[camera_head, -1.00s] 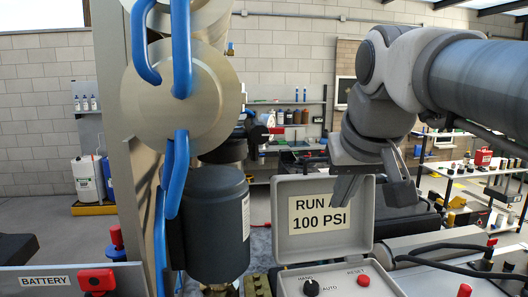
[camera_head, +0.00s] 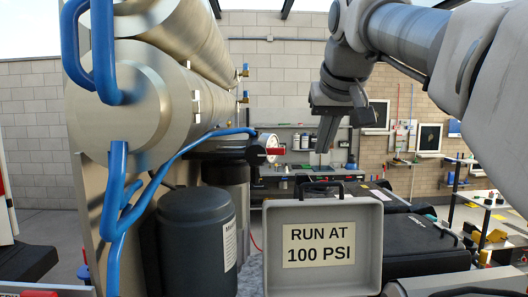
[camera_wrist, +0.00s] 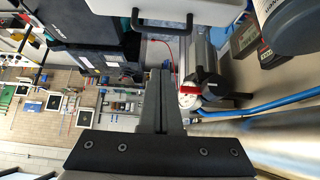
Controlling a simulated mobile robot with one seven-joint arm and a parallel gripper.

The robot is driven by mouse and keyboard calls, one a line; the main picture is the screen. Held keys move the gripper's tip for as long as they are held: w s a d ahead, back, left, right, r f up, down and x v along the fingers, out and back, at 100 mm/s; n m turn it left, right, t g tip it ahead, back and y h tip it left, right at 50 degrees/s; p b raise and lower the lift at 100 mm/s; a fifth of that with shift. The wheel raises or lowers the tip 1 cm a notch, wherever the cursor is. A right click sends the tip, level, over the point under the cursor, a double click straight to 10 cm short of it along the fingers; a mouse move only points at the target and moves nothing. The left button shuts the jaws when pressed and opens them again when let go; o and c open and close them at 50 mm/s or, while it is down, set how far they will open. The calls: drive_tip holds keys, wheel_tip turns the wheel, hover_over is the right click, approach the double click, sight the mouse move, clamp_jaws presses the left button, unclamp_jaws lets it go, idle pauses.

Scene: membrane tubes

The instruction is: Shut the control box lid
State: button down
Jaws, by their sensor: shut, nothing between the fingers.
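The control box lid (camera_head: 368,245) stands open and upright in the head view, with its "RUN AT 100 PSI" label facing me. A dark handle (camera_head: 321,187) shows at its top edge. The lid and its black handle (camera_wrist: 165,24) also appear at the top of the wrist view. The box's panel with its knob and buttons is out of frame. My gripper (camera_head: 328,140) is above the lid in the head view, apparently beyond it and not touching. Its fingers are together and empty, pointing down; they show in the wrist view (camera_wrist: 160,92).
A dark cylindrical housing (camera_head: 196,240) and blue hoses (camera_head: 118,210) stand left of the lid, beside large metal tubes (camera_head: 120,110). A black case (camera_head: 420,245) lies to the right.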

hover_over(319, 199)
drive_tip(key=w, duration=0.4)
wheel_tip(319, 199, down, 6)
drive_tip(key=f, duration=0.1)
drive_tip(key=s, duration=0.3)
drive_tip(key=shift+s+r+p, duration=0.25)
drive_tip(key=shift+r+p, duration=0.1)
drive_tip(key=shift+s+d+f, duration=0.1)
drive_tip(key=shift+s, duration=0.15)
drive_tip(key=shift+s, duration=0.1)
